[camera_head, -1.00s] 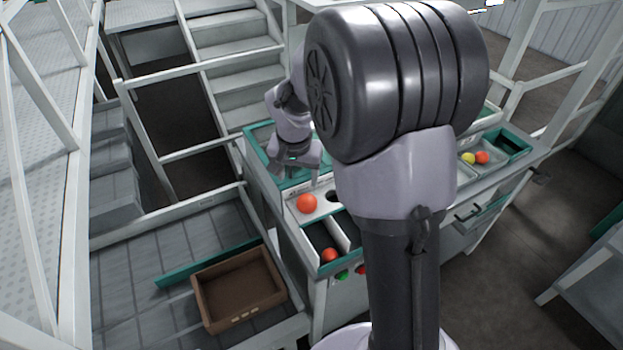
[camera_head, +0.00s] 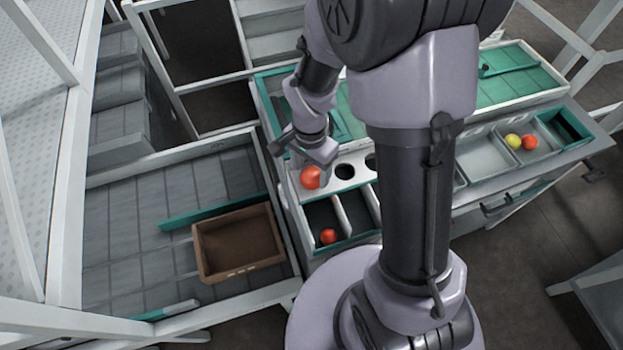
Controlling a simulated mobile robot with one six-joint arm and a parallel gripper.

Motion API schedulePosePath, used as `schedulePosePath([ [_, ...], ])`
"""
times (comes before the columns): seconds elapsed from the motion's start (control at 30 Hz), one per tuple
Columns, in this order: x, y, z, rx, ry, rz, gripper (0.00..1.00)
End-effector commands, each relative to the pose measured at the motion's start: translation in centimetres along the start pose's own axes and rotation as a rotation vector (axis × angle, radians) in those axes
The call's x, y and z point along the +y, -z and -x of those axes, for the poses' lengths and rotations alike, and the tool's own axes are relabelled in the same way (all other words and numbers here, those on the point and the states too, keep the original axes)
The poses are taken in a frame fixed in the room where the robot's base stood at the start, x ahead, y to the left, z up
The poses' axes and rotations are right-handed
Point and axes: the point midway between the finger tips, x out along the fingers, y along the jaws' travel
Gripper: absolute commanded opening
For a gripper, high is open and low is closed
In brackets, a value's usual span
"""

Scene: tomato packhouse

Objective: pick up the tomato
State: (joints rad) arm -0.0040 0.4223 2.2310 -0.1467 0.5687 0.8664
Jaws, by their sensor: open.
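A red tomato (camera_head: 311,178) sits on the white panel with round holes (camera_head: 357,172), at the panel's left end. My gripper (camera_head: 300,160) is open, just above and behind this tomato. I cannot tell whether a finger touches it. Another red tomato (camera_head: 327,237) lies in a dark compartment below the panel. At the right, a yellow tomato (camera_head: 513,141) and a red tomato (camera_head: 529,142) lie side by side in a grey tray.
A brown crate (camera_head: 283,262), empty, stands on the grey platform at the left. A green bar (camera_head: 213,212) lies behind it. Grey trays (camera_head: 484,160) line the bench at the right. My arm hides the middle of the bench.

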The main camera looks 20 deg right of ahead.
Motion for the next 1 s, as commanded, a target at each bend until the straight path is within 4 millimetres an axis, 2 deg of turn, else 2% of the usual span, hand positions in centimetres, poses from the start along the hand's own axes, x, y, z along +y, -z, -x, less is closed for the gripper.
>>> schedulePosePath([
  [0.03,0.1,0.1,-1.4,-0.001,-0.002,-0.001,0.64],
  [0.13,0.1,0.1,-2.6,0.0,-0.001,0.0,0.64],
  [0.37,0.0,0.1,-2.7,0.001,0.001,0.0,0.64],
  [0.53,0.0,0.1,-2.6,0.001,0.001,0.0,0.33],
  [0.83,0.0,0.1,-2.5,0.001,0.001,0.0,0.33],
  [1.0,0.0,0.1,-0.8,0.002,0.002,0.001,0.33],
])
